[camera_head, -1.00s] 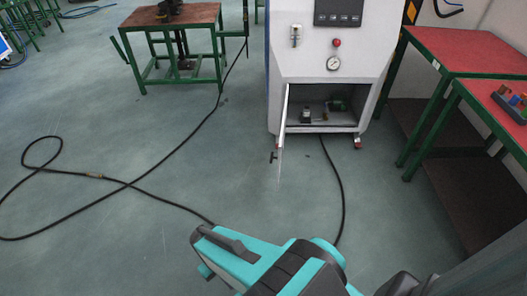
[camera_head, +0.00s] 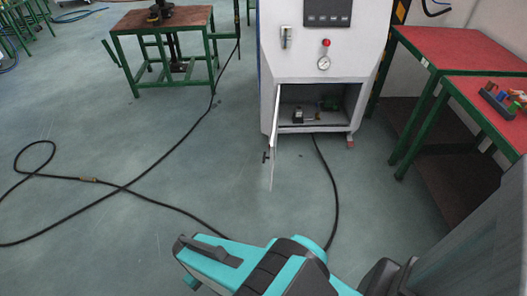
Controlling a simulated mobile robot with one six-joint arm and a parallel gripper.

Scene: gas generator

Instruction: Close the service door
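The service door (camera_head: 274,138) is a thin pale panel at the lower front of the white gas generator cabinet (camera_head: 352,62). It stands swung open towards me, hinged at the left side of the opening, and shows nearly edge-on. A small dark handle (camera_head: 266,156) is on its outer side. The open compartment (camera_head: 312,105) behind it shows small fittings inside. My teal and dark grey arm is at the bottom of the picture, well short of the door. My gripper's fingers cannot be made out in the head view.
Red-topped green tables (camera_head: 462,50) stand close to the right of the cabinet. A brown-topped table (camera_head: 165,20) stands to the back left. A black hose (camera_head: 140,190) winds across the floor, and another cable (camera_head: 333,190) runs from the cabinet towards me. Open floor lies left of the door.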

